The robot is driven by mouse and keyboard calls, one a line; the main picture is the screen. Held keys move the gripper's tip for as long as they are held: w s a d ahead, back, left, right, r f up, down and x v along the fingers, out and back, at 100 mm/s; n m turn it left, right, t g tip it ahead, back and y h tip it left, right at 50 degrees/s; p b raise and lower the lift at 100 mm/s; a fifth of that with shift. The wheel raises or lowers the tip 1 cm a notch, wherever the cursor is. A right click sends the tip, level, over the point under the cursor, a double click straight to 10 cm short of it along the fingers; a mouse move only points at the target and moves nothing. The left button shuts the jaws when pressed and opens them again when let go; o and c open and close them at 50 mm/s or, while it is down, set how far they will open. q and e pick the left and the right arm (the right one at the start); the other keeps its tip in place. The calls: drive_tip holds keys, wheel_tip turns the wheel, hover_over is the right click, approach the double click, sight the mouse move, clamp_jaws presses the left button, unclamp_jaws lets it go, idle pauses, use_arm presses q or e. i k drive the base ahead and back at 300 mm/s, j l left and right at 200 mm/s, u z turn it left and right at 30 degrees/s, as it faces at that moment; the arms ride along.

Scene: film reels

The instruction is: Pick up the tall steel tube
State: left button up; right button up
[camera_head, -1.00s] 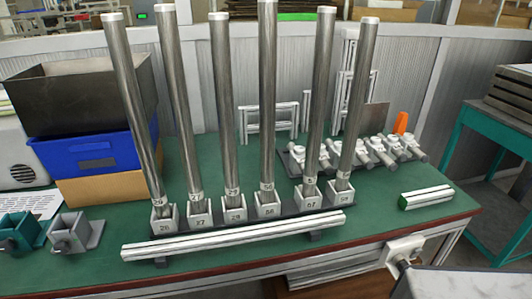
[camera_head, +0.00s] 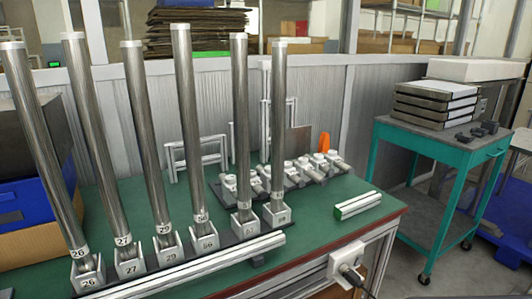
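Several tall steel tubes stand in a row in numbered white holders on the green table (camera_head: 335,233). From the left they are tube 26 (camera_head: 35,140), tube 27 (camera_head: 100,140), tube 29 (camera_head: 147,140), tube 56 or similar (camera_head: 188,120), then a fifth (camera_head: 241,130) and a sixth tube (camera_head: 277,130) whose numbers are hard to read. All have white caps and lean slightly in the picture. The frames do not tell which one the task means. Neither of my grippers is in view.
A white rail (camera_head: 200,268) lies before the holders. Pale fittings (camera_head: 300,172) stand behind, and a short white bar (camera_head: 357,205) lies at right. A blue bin (camera_head: 25,205) is at left. A teal cart (camera_head: 410,150) with stacked trays (camera_head: 435,103) stands right, with floor between.

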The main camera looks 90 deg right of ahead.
sight(238, 42)
drive_tip(key=z, duration=0.5)
drive_tip(key=j+z, duration=0.15)
drive_tip(key=z, duration=0.8)
drive_tip(key=j+z, duration=0.15)
drive_tip(key=z, duration=0.8)
drive_tip(key=k+z, duration=0.1)
drive_tip(key=z, duration=0.4)
drive_tip(key=u, duration=1.75)
drive_tip(key=z, duration=1.75)
drive_tip(key=j, duration=0.05)
